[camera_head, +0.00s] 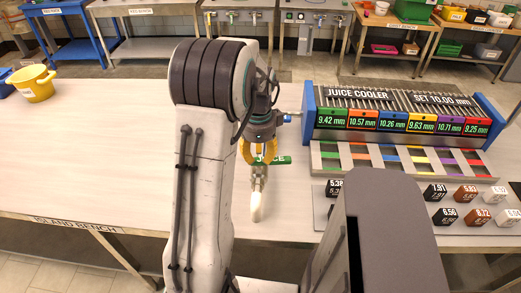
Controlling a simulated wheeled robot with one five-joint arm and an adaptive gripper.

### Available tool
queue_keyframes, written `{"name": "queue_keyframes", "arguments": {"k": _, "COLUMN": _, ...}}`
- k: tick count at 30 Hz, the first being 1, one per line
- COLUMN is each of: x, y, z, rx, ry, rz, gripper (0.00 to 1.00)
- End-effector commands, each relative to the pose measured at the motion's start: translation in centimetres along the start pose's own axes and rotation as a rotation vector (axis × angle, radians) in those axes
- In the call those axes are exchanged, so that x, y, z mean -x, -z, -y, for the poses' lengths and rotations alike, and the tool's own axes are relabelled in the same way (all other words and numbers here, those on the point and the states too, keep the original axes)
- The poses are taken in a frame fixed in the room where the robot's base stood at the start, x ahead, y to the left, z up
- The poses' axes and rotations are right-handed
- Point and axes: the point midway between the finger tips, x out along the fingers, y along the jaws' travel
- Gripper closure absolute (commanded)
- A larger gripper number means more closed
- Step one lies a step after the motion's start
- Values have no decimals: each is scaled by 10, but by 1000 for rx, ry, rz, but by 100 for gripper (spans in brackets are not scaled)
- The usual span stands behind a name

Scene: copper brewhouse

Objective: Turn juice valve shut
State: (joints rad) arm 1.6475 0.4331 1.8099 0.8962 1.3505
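The juice valve is not clearly visible; my arm covers much of that spot. A green label (283,160) with partly covered lettering, ending in "CE", shows just behind my gripper. My gripper (258,185) points down over the bench, left of the juice cooler, in front of the label. Yellow curved parts show at its upper end and a pale narrow part below. I cannot tell whether its fingers are open or touch anything. A blue fitting (288,118) sits at the cooler's left side, close to my wrist. The juice cooler (310,100) has a blue frame and several coloured number displays.
Below the cooler lie coloured strips (330,155) and several number blocks (465,193) at the right. A yellow pot (33,83) stands at the far left. The island bench (100,140) is bare between the pot and my arm. Other tables with bins stand behind.

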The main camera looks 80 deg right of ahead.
Motion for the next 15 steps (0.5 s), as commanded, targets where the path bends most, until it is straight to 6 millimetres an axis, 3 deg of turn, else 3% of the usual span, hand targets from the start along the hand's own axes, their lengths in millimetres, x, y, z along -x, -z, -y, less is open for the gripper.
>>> {"name": "queue_keyframes", "arguments": {"k": 3, "x": -2, "y": 0, "z": -2, "rx": 0, "ry": -7, "rz": 2, "gripper": 59}}
{"name": "queue_keyframes", "arguments": {"k": 15, "x": 4, "y": 0, "z": -2, "rx": 0, "ry": -9, "rz": 2, "gripper": 59}}
